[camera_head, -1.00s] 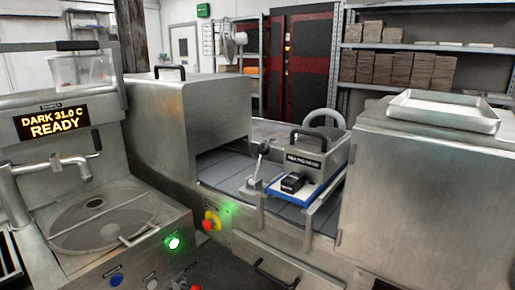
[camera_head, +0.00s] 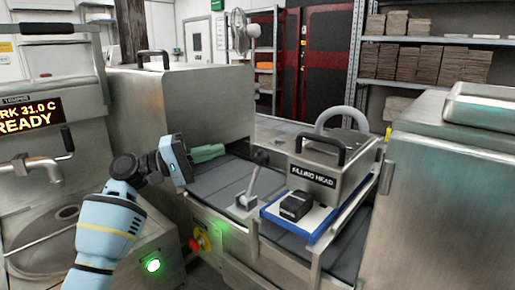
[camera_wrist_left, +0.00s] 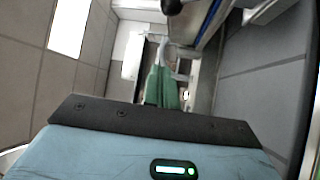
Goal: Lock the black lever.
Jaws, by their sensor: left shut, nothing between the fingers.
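The lever is a grey rod with a dark round knob (camera_head: 261,157), rising from a small metal block on the near rail of the conveyor. It stands up, leaning slightly to the right in the head view. My left gripper (camera_head: 219,150) has green fingers, shut and empty, pointing right toward the knob. It is left of the knob and apart from it, over the conveyor. In the left wrist view the green fingers (camera_wrist_left: 162,72) are together, and a dark knob (camera_wrist_left: 172,6) shows at the top edge. My right gripper is not in view.
The filling head (camera_head: 315,178) stands right of the lever, with a blue-edged plate (camera_head: 275,212) and a black block (camera_head: 296,205) before it. A steel tunnel housing (camera_head: 180,105) stands behind my left arm. A red-yellow stop button (camera_head: 200,241) is on the front below.

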